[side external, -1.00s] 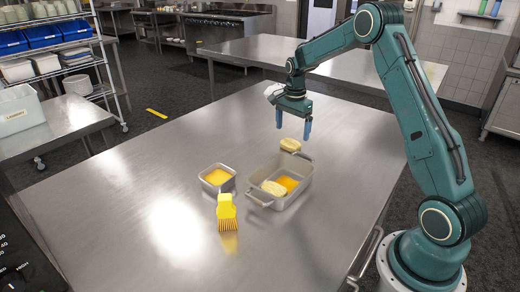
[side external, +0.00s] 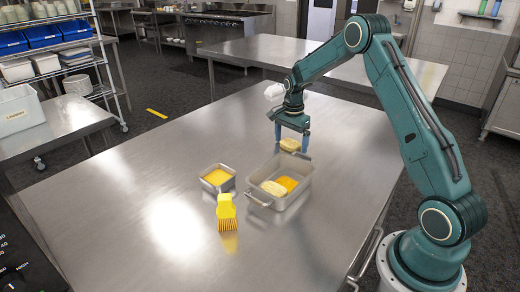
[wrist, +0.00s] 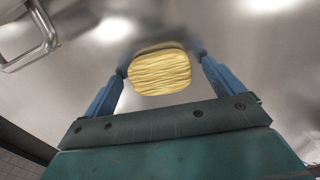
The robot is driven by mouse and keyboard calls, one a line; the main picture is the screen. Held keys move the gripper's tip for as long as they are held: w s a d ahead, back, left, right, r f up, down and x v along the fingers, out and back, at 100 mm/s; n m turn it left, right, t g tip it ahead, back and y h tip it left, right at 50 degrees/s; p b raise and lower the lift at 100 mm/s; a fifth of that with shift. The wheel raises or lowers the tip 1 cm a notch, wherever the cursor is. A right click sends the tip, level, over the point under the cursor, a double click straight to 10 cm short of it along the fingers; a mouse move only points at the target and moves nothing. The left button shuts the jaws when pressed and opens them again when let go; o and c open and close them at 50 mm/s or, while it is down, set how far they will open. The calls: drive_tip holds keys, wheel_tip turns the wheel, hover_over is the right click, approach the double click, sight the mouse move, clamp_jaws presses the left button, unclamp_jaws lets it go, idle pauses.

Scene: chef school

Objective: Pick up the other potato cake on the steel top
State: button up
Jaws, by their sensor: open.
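A pale yellow, ridged potato cake (side external: 289,145) lies on the steel top (side external: 130,190), just behind the roasting tin. It also shows in the wrist view (wrist: 160,73), between the two blue fingers. My gripper (side external: 291,146) is open and low over this cake, with one finger on either side of it. I cannot tell whether the fingers touch it. A second potato cake (side external: 273,188) lies inside the steel roasting tin (side external: 281,203).
An orange-yellow patch (side external: 287,183) covers part of the tin's floor. A tin handle (wrist: 40,35) shows at the wrist view's upper left. The left of the table is clear.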

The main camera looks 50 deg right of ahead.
sight(291, 143)
idle(0.3)
drive_tip(key=c, duration=1.1)
wheel_tip(291, 143, up, 20)
drive_tip(key=shift+r, duration=0.1)
idle(0.6)
